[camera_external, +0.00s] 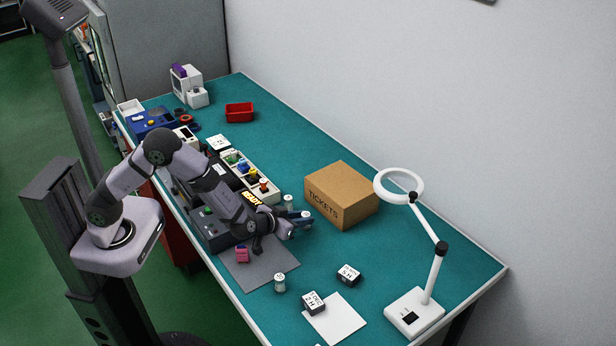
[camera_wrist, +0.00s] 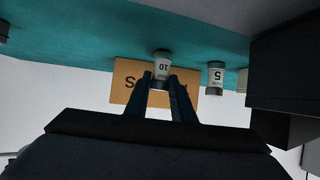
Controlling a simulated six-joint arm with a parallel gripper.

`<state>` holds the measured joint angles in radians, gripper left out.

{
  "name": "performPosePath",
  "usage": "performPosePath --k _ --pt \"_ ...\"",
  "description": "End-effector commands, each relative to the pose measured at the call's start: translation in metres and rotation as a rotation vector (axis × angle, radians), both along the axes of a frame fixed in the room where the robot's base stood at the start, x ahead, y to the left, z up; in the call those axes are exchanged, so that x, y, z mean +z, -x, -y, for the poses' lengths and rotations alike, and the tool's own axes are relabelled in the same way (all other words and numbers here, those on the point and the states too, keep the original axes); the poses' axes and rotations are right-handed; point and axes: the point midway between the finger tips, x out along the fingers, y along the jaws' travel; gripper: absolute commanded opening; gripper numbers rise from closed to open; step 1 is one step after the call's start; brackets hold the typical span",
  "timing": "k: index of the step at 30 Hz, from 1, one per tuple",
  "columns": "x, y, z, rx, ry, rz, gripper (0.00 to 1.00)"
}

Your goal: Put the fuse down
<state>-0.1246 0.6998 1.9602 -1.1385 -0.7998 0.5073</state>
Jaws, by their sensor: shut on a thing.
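My gripper (camera_wrist: 161,84) is shut on a small pale, dark-ended fuse (camera_wrist: 162,62), whose label reads 10 upside down in the wrist view. In the external view, my gripper (camera_external: 297,226) is over the teal bench, in front of the cardboard box, and the held fuse (camera_external: 306,216) shows at its tips. Whether the fuse touches the bench is unclear. Another fuse, marked 5 (camera_wrist: 215,77), is beside it in the wrist view, apart from my fingers. A fuse (camera_external: 289,202) stands near the rack, and one (camera_external: 280,282) stands near the grey mat.
The cardboard TICKETS box (camera_external: 342,195) is close behind my gripper. A rack of coloured parts (camera_external: 262,192) lies left. The grey mat (camera_external: 262,275) holds a pink item (camera_external: 242,254). Labelled dark blocks (camera_external: 348,275) and a ring lamp (camera_external: 436,265) stand right. Bare bench lies between.

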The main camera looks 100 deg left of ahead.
Motion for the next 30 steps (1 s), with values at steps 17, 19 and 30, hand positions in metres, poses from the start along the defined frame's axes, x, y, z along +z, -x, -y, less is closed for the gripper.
performPosePath --k 17,19,30 --pt "-0.003 0.0 0.0 0.0 0.0 0.0 0.41" --pt "-0.003 0.0 0.0 0.0 0.0 0.0 0.41" --pt "0.012 0.012 0.019 -0.004 -0.001 0.003 0.41"
